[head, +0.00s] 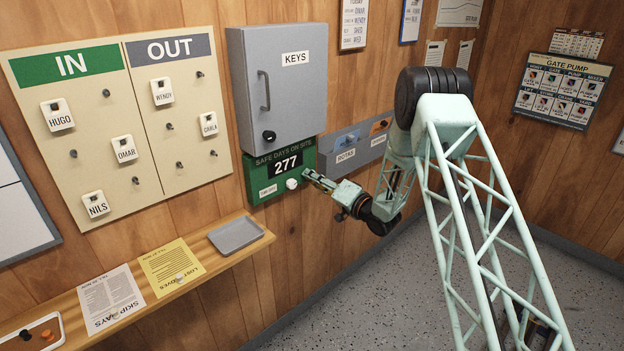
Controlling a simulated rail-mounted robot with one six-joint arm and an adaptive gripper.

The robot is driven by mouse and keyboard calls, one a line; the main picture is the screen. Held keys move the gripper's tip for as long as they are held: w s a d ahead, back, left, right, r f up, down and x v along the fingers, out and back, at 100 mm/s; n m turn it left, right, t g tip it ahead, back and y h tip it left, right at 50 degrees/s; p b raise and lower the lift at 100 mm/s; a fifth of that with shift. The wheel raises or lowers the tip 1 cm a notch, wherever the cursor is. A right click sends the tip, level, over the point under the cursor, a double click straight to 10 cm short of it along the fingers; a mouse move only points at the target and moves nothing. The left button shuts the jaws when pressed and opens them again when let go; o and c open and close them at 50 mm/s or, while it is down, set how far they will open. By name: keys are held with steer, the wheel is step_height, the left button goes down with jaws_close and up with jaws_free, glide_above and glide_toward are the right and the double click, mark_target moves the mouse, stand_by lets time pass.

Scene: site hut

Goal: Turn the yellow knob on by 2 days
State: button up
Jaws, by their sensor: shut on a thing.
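The green counter box (252,192) hangs on the wall below the grey key cabinet. It is headed "SAFE DAYS ON SITE" and its black display (287,162) reads 277. A white round knob (291,184) sits low on its front, beside a small white label (268,191). My gripper (307,175) is at the right end of the counter, its fingers pointing left at it. It is shut on the yellow knob there, which the fingers hide almost wholly.
The key cabinet (290,85) stands just above the counter. A grey wall pocket (350,150) is close above my gripper. A wooden shelf (215,262) with a grey tray (237,235) and papers lies below left.

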steer(key=o, duration=0.9)
steer(key=shift+s+d, duration=0.1)
steer(key=shift+v, duration=5.85)
